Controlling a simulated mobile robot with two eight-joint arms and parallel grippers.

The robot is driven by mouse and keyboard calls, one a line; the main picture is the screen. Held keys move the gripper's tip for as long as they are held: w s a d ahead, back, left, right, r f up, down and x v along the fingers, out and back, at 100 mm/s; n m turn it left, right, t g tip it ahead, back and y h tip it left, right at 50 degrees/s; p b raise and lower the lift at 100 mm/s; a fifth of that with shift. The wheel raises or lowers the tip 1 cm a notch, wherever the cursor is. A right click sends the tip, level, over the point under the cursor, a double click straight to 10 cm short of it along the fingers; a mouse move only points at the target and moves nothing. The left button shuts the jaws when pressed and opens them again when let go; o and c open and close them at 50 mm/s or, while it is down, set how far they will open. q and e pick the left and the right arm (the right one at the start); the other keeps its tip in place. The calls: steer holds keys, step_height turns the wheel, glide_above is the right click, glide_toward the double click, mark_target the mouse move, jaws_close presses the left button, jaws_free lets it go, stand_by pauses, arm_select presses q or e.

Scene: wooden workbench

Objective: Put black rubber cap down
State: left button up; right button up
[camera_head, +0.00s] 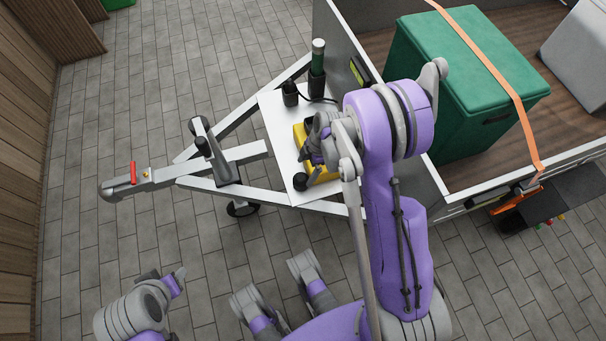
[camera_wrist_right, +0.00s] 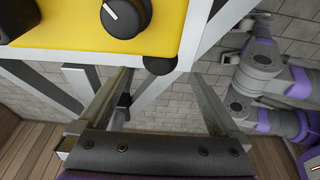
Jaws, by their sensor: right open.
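A black rubber cap (camera_wrist_right: 158,65) shows in the wrist view as a small dark disc at the edge of the white plate, beside the yellow box (camera_wrist_right: 65,40). In the head view a black round thing (camera_head: 299,182) that looks like the cap sits by the box's near left corner. My right gripper (camera_head: 318,140) is over the yellow box (camera_head: 326,178) and hides much of it. In the wrist view the fingers of my right gripper (camera_wrist_right: 160,95) are wide apart, with nothing seen gripped.
The white plate (camera_head: 276,120) lies on the trailer's drawbar frame. A black knob (camera_wrist_right: 125,15) is on the yellow box. A strapped green crate (camera_head: 455,100) stands in the trailer.

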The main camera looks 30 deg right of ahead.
steer(key=p+v, duration=0.1)
steer(key=v, duration=0.4)
steer(key=shift+a, duration=0.1)
arm_select(q)
steer(key=shift+r, duration=0.75)
arm_select(e)
steer(key=s+a+r+m+t+h, duration=0.1)
steer(key=s+a+r+m+t, duration=0.1)
steer(key=s+a+r+m, duration=0.2)
steer(key=s+a+r+m+t+h, duration=0.1)
steer(key=s+a+r+m, duration=0.4)
steer(key=s+r+m, duration=0.6)
step_height(320, 180, up, 2)
steer(key=shift+a+t+h, duration=0.2)
steer(key=shift+t+h, duration=0.2)
steer(key=shift+h, duration=0.2)
arm_select(q)
steer(key=shift+r, duration=0.15)
arm_select(e)
steer(key=shift+s+r, duration=0.1)
steer(key=shift+s, duration=0.05)
